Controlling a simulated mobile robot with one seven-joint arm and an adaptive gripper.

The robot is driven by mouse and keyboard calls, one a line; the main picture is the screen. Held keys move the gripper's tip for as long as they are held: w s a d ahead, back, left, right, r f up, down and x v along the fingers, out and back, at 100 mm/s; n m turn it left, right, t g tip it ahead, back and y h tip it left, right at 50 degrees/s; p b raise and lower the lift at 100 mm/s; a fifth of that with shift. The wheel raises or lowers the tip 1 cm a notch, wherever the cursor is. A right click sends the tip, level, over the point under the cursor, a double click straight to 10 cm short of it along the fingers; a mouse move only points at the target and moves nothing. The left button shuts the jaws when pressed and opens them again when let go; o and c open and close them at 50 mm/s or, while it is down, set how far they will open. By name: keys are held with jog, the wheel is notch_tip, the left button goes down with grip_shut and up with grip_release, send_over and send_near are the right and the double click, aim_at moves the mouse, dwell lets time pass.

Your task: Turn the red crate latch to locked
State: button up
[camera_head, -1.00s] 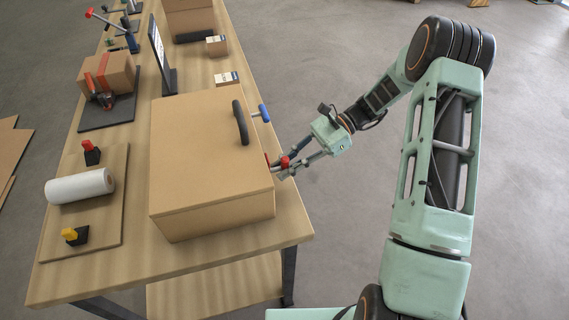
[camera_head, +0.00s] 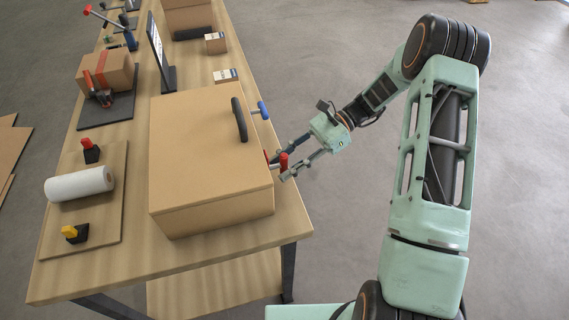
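The cardboard-coloured crate (camera_head: 205,150) stands on the wooden table. Its red latch handle (camera_head: 283,162) sticks out from the crate's right side, near the front corner. A smaller red part (camera_head: 267,156) shows against the crate wall beside it. My gripper (camera_head: 280,167) reaches in from the right, with its two fingers spread apart, one on each side of the red handle. I cannot tell whether either finger touches the handle. The latch's base is largely hidden by the crate's edge and the fingers.
A blue-ended handle (camera_head: 263,110) sticks out farther back on the same crate side. A black grip (camera_head: 240,120) sits on the lid. A board (camera_head: 112,225) at left holds a white roll (camera_head: 79,185) and red and yellow latches. Open floor lies to the right.

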jog(key=shift+w, duration=0.1)
jog(key=v, duration=1.2)
